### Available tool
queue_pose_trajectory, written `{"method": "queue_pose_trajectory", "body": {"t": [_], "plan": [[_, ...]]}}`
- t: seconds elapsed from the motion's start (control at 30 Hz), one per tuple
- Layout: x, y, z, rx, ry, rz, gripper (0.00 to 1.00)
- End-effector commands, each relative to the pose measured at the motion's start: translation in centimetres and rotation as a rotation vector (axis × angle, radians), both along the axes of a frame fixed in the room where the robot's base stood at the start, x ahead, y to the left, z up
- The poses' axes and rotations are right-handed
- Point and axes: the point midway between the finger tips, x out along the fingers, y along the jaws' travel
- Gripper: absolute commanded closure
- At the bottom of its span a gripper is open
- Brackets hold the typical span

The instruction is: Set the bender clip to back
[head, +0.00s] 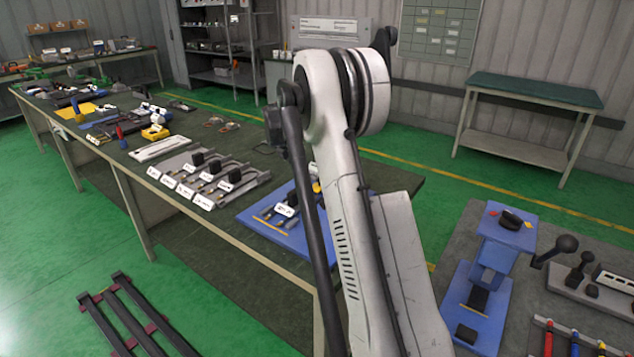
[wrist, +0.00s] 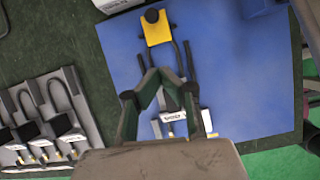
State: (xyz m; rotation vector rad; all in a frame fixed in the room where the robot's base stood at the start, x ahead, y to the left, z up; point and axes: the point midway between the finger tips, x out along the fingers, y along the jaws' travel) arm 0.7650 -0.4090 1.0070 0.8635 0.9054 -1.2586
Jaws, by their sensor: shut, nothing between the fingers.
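My gripper (wrist: 160,78) shows in the wrist view with its fingers closed together and nothing between them. It is over a blue board (wrist: 235,85) that carries a dark fixture with rods and a white label (wrist: 174,116). A yellow block (wrist: 157,27) with a black knob is at the far end of this fixture, beyond the fingertips. I cannot tell which part is the bender clip or how it is set. In the head view the blue board (head: 253,222) lies near the table's end, partly hidden by my arm. My gripper is hidden there.
A grey holder with several labelled black connectors (wrist: 45,125) stands left of the board. The long table (head: 230,232) carries tools and parts farther back. A blue stand (head: 490,262) with a black top piece is at the right. A green-topped bench (head: 535,90) stands behind.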

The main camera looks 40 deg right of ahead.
Motion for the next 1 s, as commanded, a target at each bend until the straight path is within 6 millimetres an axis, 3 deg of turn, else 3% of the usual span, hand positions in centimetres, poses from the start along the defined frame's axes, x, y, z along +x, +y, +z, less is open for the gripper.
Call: {"method": "queue_pose_trajectory", "body": {"t": [0.13,0.33,0.83,1.0], "plan": [[-0.5,1.0,-0.1,-0.037,0.030,0.101,1.00],[-0.4,0.4,-1.4,-0.042,0.036,0.114,1.00],[0.5,-3.4,-9.4,-0.040,0.035,0.111,1.00],[1.0,-5.8,-8.6,-0.041,0.035,0.111,1.00]]}}
